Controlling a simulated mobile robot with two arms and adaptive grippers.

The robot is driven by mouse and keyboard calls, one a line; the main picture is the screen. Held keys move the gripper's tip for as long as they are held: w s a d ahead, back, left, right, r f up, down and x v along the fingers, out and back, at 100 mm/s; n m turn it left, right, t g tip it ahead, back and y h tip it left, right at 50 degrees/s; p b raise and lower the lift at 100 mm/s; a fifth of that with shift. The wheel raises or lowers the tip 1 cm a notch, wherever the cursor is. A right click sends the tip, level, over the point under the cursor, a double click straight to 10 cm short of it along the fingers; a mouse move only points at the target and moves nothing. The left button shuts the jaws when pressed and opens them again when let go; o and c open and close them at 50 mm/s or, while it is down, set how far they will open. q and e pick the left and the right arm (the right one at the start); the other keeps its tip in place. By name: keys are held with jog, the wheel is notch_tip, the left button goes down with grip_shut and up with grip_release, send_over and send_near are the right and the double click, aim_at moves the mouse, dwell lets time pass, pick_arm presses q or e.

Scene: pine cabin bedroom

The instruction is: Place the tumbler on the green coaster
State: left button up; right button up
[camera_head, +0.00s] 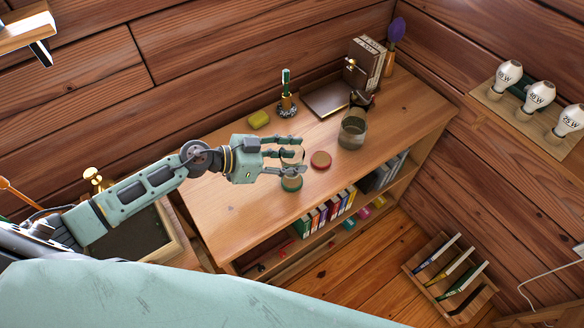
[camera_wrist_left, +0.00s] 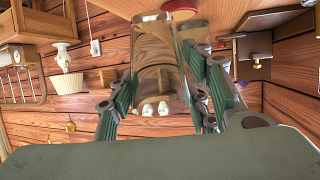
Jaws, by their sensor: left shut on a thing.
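The clear glass tumbler (camera_head: 292,158) is between the fingers of my left gripper (camera_head: 300,155), which is shut on it. In the left wrist view the tumbler (camera_wrist_left: 158,62) fills the space between the fingers. The green coaster (camera_head: 291,184) lies on the desk near the shelf-side edge, just below the gripper in the head picture. The tumbler's lower end appears over or close to this coaster; I cannot tell whether they touch. My right gripper is not in view.
A red coaster (camera_head: 320,160) lies right beside the gripper on the desk (camera_head: 225,205). A larger glass vessel (camera_head: 352,130) stands farther right. The desk's left part is clear.

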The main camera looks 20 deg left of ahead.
pick_arm(q)
jog(key=shift+f, duration=1.6)
jog(key=shift+f, duration=0.15)
jog(key=o, duration=1.2)
jog(key=shift+o, duration=0.2)
jog(key=b+v, duration=0.2)
jog(key=v, duration=1)
jog(key=shift+r, duration=0.2)
